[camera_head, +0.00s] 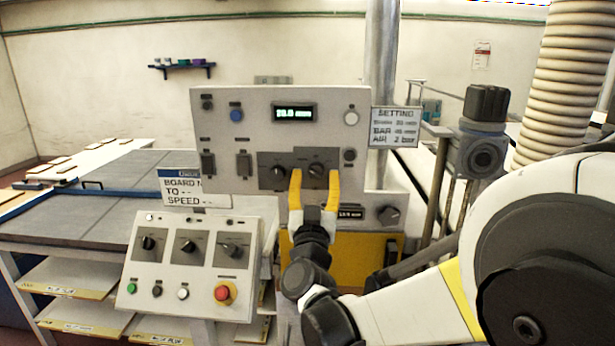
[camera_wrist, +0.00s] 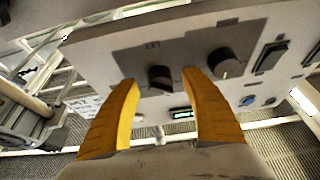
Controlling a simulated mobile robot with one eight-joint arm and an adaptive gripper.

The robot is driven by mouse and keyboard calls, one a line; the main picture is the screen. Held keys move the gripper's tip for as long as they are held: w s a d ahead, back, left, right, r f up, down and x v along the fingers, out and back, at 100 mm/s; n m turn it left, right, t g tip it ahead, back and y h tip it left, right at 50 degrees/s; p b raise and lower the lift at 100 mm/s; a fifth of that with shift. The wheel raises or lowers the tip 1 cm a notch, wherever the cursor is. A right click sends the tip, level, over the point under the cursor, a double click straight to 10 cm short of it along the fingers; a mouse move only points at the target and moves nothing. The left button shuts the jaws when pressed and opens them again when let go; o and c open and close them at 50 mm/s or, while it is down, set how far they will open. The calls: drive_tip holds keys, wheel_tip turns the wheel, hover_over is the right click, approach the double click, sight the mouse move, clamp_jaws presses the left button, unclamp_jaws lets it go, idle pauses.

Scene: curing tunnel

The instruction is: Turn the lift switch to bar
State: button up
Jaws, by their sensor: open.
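Two dark rotary switches sit side by side on a dark grey plate (camera_head: 298,157) of the upright control panel; their labels are too small to read, so I cannot confirm which is the lift switch. My gripper (camera_head: 315,178) is open, its yellow fingers pointing up at the right switch (camera_head: 317,169). In the wrist view, where the panel appears turned over, this switch (camera_wrist: 160,78) is between the fingertips of my gripper (camera_wrist: 160,80), with gaps visible on both sides. The left switch (camera_head: 278,171) is just outside the fingers and also shows in the wrist view (camera_wrist: 225,62).
A lit display (camera_head: 293,113) is above the switches. A card headed SETTING (camera_head: 395,127) hangs at the panel's right. A lower sloped box (camera_head: 190,262) carries three knobs and a red emergency button (camera_head: 222,293). A grey motor unit (camera_head: 482,150) stands right.

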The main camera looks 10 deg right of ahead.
drive_tip(key=shift+w+d+r, duration=0.15)
drive_tip(key=shift+w+r, duration=0.05)
drive_tip(key=shift+w, duration=0.25)
drive_tip(key=shift+c, duration=0.4)
clamp_jaws()
